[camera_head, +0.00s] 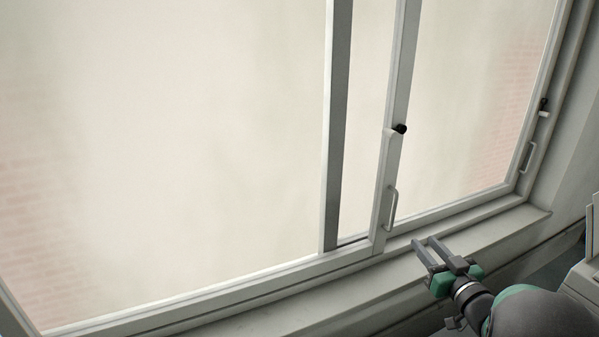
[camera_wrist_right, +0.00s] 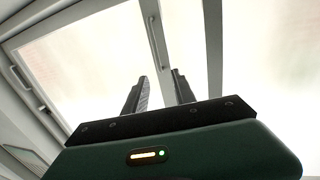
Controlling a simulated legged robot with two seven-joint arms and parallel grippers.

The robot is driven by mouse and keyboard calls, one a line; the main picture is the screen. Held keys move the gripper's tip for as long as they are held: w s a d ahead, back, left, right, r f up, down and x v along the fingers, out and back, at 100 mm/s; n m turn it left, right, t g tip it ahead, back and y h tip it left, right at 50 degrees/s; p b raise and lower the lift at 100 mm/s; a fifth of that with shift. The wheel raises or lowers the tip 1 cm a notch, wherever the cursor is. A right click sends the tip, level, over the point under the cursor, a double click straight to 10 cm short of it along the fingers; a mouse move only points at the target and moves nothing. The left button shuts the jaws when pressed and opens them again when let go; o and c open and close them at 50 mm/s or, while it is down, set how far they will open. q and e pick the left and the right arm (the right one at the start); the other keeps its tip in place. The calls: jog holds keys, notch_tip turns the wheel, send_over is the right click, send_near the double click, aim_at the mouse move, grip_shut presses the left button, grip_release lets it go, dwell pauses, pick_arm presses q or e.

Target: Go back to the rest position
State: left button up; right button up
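My right gripper (camera_head: 427,251) is at the lower right of the head view, over the window sill. Its two dark fingers are apart with nothing between them. In the right wrist view, the fingers (camera_wrist_right: 161,82) also stand apart and empty. Beyond them is a white window handle (camera_wrist_right: 158,40), which shows in the head view as well (camera_head: 391,208). The fingers look apart from this handle. My left gripper is not in the head view.
A sliding window (camera_head: 334,130) fills most of the view, with a black knob (camera_head: 400,129) on its sash. A second handle (camera_head: 527,157) is on the right frame. The pale sill (camera_head: 500,228) is bare. A whitish object (camera_head: 583,277) stands at the right edge.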

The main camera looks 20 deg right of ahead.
jog(key=s+a+f+g, duration=0.2)
jog(key=a+f+g, duration=0.7)
jog(key=a+f, duration=0.65)
jog(key=s+a+f+g+y, duration=0.1)
jog(key=s+a+f+g, duration=0.1)
jog(key=s+a, duration=0.5)
jog(key=s+a+f+n+g+y, duration=0.1)
jog(key=s+a+f+g, duration=0.2)
jog(key=s+a, duration=0.3)
jog(key=shift+s+a+f+g, duration=0.35)
jog(key=shift+a+g, duration=0.15)
jog(key=shift+a, duration=0.1)
